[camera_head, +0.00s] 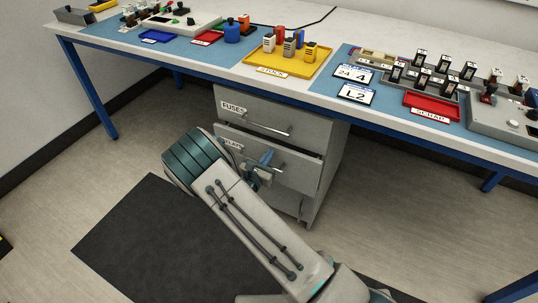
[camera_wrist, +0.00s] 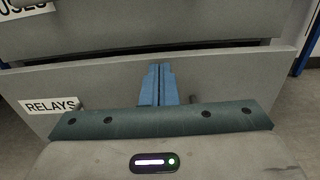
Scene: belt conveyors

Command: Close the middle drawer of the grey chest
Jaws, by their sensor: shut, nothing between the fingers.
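The grey chest (camera_head: 331,160) stands under the bench. Its middle drawer (camera_head: 305,172) sticks out, with a dark gap above its front; the front also fills much of the wrist view (camera_wrist: 225,80), with a RELAYS label (camera_wrist: 51,105) at left. In the head view my wrist partly hides that label, and a bar handle shows at the front. My gripper (camera_head: 267,157) is at this front, beside the handle. In the wrist view its blue fingers (camera_wrist: 158,72) are together and empty, pointing at the front below its top edge. I cannot tell whether they touch it.
The FUSES drawer (camera_head: 255,112) above looks closed. The lower front is mostly hidden by my arm. The bench (camera_head: 225,72) overhangs the chest and carries a yellow tray (camera_head: 285,65), red trays and small parts. A dark mat (camera_head: 150,230) lies on otherwise open floor.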

